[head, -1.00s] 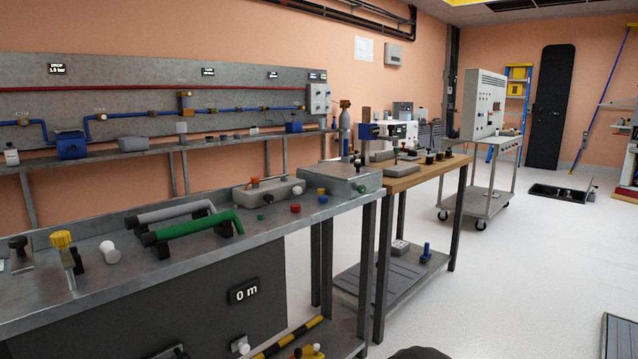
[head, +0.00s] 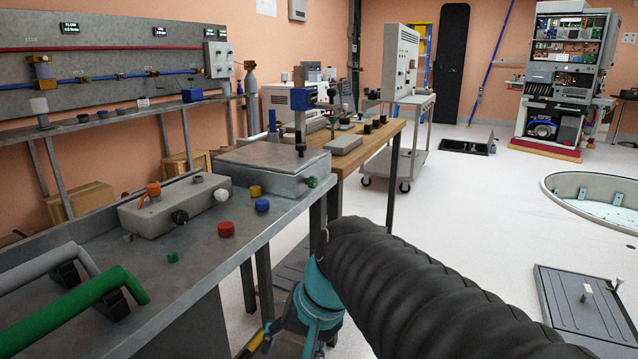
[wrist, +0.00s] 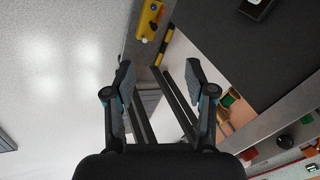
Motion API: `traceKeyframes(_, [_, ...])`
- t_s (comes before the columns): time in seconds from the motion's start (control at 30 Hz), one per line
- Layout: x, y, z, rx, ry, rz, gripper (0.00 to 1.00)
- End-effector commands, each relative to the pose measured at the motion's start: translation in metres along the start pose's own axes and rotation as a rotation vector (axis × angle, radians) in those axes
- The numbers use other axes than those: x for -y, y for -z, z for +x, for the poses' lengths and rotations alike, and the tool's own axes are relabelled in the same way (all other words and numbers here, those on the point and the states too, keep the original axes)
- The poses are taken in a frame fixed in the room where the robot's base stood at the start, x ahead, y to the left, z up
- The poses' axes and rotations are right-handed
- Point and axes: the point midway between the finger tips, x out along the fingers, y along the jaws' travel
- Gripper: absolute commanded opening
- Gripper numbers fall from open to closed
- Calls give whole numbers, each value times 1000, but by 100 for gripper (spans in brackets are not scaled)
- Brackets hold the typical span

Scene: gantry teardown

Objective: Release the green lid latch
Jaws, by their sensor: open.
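A grey metal box with a flat lid (head: 268,158) stands at the far right end of the steel bench in the head view. A small green knob (head: 311,182), which looks like the lid latch, sits on the box's right front side. Whether it is fastened cannot be told. My gripper (wrist: 160,82) is open and empty in the wrist view, pointing down past the bench's edge, apart from the latch. In the head view my arm hangs low in front of the bench, and its fingers are not clearly seen.
Red (head: 226,229), blue (head: 262,205) and yellow (head: 255,190) knobs and a loose green cap (head: 172,257) are on the bench near the box. A green handle (head: 75,310) is at left. A wooden table (head: 375,145) stands behind.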

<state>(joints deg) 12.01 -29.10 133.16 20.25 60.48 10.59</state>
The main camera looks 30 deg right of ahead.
Motion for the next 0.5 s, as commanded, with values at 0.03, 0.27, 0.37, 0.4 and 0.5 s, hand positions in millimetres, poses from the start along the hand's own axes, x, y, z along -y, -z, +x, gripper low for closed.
traceKeyframes(0.03, [4, 18, 1, 41, 41, 129, 55])
traceKeyframes(0.27, [24, 102, -9, 214, 293, 662, 55])
traceKeyframes(0.37, [21, 149, -18, 288, 424, 871, 55])
traceKeyframes(0.4, [17, 168, -23, 317, 480, 949, 55])
traceKeyframes(0.5, [0, 218, -38, 388, 630, 1129, 55])
